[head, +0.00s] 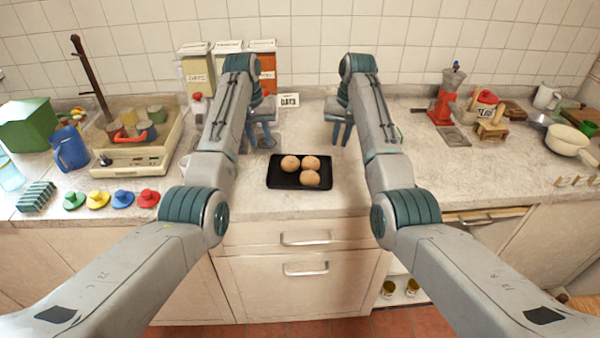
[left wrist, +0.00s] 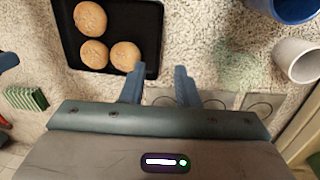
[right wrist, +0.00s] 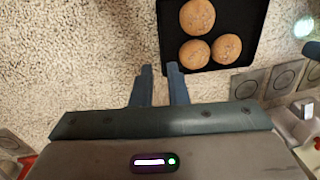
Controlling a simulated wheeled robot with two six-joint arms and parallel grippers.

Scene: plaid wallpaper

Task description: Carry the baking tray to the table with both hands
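The black baking tray (head: 274,180) lies flat on the counter in the middle of the head view, with three round brown buns (head: 311,162) on it. Its rim also shows in the left wrist view (left wrist: 68,40) and the right wrist view (right wrist: 250,45). My left gripper (head: 259,143) is open and empty, behind the tray's far left corner. My right gripper (head: 342,142) is open by a narrower gap and empty, behind the far right corner. In the wrist views one finger of each overlaps the tray's edge, but contact cannot be told. No separate table is in view.
Food boxes (head: 197,66) stand behind my left arm. A red grinder (head: 440,105) and a pale pan (head: 568,140) are at right.

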